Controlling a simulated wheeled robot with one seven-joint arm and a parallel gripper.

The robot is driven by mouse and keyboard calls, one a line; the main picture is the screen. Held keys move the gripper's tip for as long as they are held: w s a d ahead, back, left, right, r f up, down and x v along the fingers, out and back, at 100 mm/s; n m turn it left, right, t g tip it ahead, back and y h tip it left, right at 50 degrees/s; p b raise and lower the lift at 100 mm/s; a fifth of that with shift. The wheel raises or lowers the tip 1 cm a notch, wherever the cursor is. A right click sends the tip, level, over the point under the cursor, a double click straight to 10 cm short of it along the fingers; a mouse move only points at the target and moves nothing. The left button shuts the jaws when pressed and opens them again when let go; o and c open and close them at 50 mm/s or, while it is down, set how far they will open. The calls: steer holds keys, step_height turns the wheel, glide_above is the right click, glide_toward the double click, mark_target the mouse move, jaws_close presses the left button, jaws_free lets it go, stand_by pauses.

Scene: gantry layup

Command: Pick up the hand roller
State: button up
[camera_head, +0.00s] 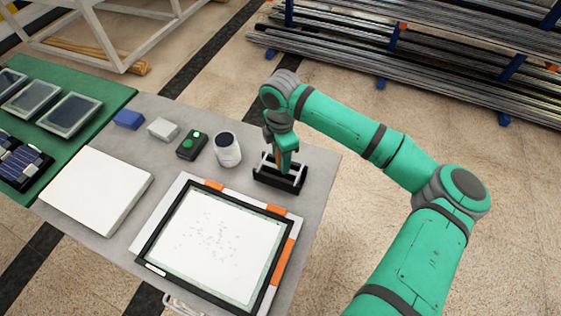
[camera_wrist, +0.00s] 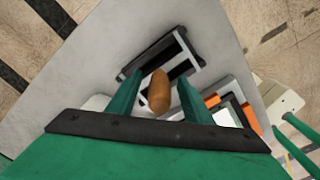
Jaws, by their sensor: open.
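The hand roller has an orange-brown handle (camera_wrist: 159,91), seen in the wrist view between the two green fingers of my gripper (camera_wrist: 158,88). The gripper is open, with a finger on each side of the handle and a visible gap to them. The handle rises from a black and white stand or frame (camera_wrist: 178,55) on the grey table. In the head view my gripper (camera_head: 284,160) points down over the black stand (camera_head: 281,178) near the table's right edge. There the handle is mostly hidden behind the gripper, and the roller's lower part cannot be made out.
A white cup-like container (camera_head: 228,150) stands just left of the stand, beside a black box with a green button (camera_head: 192,145). A grey block (camera_head: 162,129) and blue block (camera_head: 128,119) are farther left. A framed white panel (camera_head: 150,252) lies in front. Floor is clear right of the table.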

steer(key=shift+c, duration=0.4)
jaws_close()
steer(key=shift+w+r, duration=0.1)
steer(key=shift+r, duration=0.4)
steer(key=s+a+r, duration=0.5)
steer(key=s+r, duration=0.7)
steer(key=s, duration=0.1)
steer(key=shift+a, duration=0.1)
